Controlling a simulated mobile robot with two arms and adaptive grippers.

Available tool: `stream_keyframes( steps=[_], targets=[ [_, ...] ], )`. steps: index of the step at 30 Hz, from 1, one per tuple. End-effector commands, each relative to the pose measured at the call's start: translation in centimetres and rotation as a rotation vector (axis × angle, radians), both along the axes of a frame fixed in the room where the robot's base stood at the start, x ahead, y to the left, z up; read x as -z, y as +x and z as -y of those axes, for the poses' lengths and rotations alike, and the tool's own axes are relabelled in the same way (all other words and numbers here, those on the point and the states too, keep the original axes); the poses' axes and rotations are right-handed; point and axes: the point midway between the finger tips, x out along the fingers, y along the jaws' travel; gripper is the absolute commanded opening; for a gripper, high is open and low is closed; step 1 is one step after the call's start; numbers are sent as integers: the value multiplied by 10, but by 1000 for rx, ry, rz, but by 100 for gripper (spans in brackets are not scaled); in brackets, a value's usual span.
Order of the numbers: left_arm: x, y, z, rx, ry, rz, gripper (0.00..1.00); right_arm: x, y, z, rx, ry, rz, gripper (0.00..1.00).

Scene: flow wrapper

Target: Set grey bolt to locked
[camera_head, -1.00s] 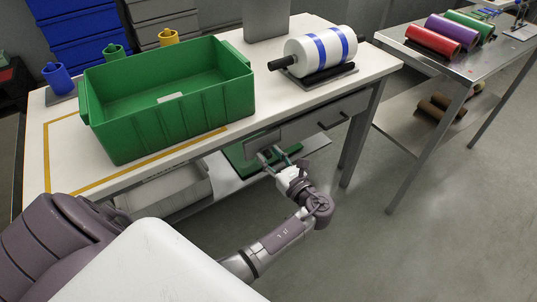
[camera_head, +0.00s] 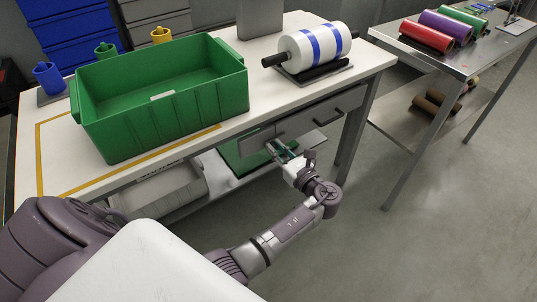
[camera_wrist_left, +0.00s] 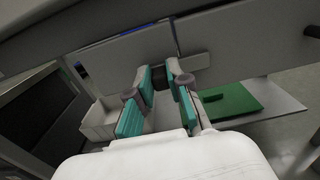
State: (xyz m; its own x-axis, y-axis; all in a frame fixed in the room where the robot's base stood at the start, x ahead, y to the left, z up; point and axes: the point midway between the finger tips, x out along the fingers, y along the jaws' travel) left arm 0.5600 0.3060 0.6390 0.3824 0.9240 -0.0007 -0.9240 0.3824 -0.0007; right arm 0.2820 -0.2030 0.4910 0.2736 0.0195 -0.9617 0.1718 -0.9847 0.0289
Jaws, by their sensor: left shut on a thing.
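The grey bolt (camera_wrist_left: 160,76) is small and mostly hidden between my left fingers, at the grey front under the white bench top. My left gripper (camera_head: 277,150) reaches in from the lower left of the head view to this front, just left of the drawer. The bolt's exact position cannot be read. My right gripper is in neither view.
The drawer (camera_head: 318,117) has a dark handle. A green bin (camera_head: 160,115) and a white-and-blue roll (camera_head: 318,48) stand on the bench top (camera_head: 60,160). A green board (camera_head: 238,160) lies on the shelf below. Floor at right is clear up to a metal table (camera_head: 440,52).

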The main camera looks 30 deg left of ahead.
Motion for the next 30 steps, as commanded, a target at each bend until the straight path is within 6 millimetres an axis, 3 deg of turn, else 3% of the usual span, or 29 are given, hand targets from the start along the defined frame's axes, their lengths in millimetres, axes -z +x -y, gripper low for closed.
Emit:
stream_keyframes(
  steps=[9, 10, 15, 24, 30],
  targets=[
    [0, 5, 2, 4, 1, 0, 0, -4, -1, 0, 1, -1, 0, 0],
    [0, 5, 2, 5, 1, 0, 19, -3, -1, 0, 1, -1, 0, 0],
    [-1, 5, 2, 3, 1, 0, 44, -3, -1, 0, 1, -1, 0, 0],
    [0, 4, 3, 2, 0, -1, 44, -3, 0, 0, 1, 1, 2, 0],
    [0, -6, 28, 4, -1, 0, 44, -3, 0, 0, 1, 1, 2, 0]
  ],
)
